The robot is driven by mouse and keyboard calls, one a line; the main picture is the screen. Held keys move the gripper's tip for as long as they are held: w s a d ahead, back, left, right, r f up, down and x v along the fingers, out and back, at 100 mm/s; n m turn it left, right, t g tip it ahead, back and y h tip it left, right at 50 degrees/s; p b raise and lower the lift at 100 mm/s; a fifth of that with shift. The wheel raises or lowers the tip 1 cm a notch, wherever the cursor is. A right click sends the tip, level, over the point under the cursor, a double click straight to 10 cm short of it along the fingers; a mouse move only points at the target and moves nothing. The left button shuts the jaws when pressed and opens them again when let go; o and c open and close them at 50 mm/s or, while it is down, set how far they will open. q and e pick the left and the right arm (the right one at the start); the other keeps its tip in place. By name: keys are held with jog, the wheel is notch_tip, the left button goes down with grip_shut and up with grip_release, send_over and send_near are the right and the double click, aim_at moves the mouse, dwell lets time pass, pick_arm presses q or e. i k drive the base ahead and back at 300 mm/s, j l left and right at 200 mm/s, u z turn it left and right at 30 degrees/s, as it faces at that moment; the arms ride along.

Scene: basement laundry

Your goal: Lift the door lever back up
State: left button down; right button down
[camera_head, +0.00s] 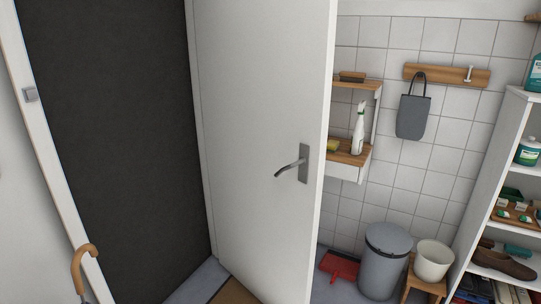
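The white door (258,130) stands open in the middle of the head view, swung away from its frame. Its metal lever (289,169) sits on a dark grey plate (304,163) near the door's right edge. The lever points left and its free end droops below the pivot. Neither of my grippers is in view, and nothing touches the lever.
The doorway at left is dark (110,130). A cane handle (82,256) shows at lower left. Right of the door are a wall shelf (350,156) with a spray bottle (359,130), a grey bin (385,262), a white bucket (433,261), a red dustpan (339,266) and a filled shelf unit (487,190).

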aim_at(303, 161)
jog(key=i+l+u, duration=0.15)
jog(key=l+u, duration=0.2)
jog(key=i+l+u, duration=0.15)
jog(key=l+u, duration=0.2)
jog(key=i+l+u, duration=0.1)
jog(key=l+u, duration=0.25)
